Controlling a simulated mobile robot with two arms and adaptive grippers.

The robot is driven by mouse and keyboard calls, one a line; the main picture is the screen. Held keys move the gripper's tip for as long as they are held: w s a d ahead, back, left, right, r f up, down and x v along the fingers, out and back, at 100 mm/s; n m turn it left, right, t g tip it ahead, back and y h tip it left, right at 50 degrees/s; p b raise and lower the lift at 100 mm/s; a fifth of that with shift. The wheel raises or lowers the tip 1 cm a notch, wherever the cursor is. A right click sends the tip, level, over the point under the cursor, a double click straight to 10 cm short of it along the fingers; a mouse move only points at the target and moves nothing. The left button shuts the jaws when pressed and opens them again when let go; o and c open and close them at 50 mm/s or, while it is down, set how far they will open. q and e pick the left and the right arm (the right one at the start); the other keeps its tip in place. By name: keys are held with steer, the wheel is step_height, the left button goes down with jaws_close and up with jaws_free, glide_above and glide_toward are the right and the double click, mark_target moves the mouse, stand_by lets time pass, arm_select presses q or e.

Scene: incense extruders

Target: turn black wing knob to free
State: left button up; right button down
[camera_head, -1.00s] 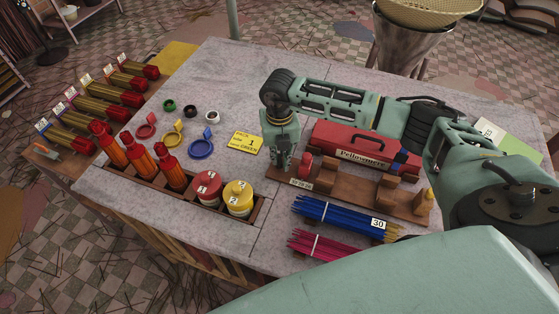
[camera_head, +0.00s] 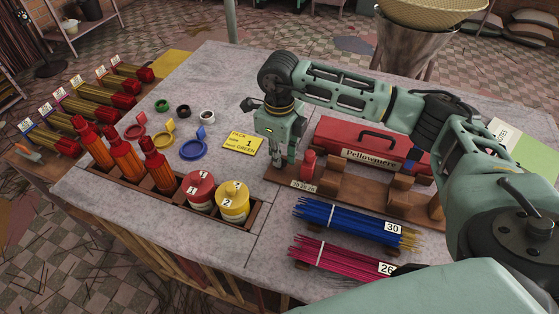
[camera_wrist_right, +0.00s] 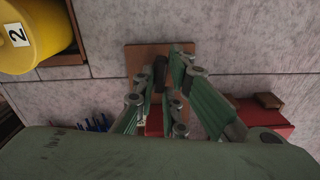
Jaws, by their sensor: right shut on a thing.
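A wooden stand (camera_head: 340,203) lies on the stone-topped table. A small red part (camera_head: 308,165) stands at its left end. My right gripper (camera_head: 281,163) points down at that left end, its fingers close together. In the right wrist view my right gripper (camera_wrist_right: 162,86) has its green fingers on either side of a dark piece, apparently the black wing knob (camera_wrist_right: 160,70), over the wooden board. The head view does not show the knob clearly, as the gripper covers it. The knob's exact angle cannot be told. My left gripper is not in view.
A red toolbox (camera_head: 372,150) stands behind the stand. Blue sticks (camera_head: 345,219) and pink sticks (camera_head: 330,256) lie in front. Red and yellow jars (camera_head: 233,203) and orange-red extruders (camera_head: 127,160) sit left. A yellow card (camera_head: 239,143) lies beside the gripper.

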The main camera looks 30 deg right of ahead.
steer(key=shift+w+n+b, duration=0.1)
steer(key=shift+n+b, duration=0.5)
steer(key=shift+n, duration=0.3)
steer(key=shift+r, duration=0.1)
steer(key=c, duration=1.8)
jaws_free()
step_height(320, 180, up, 12)
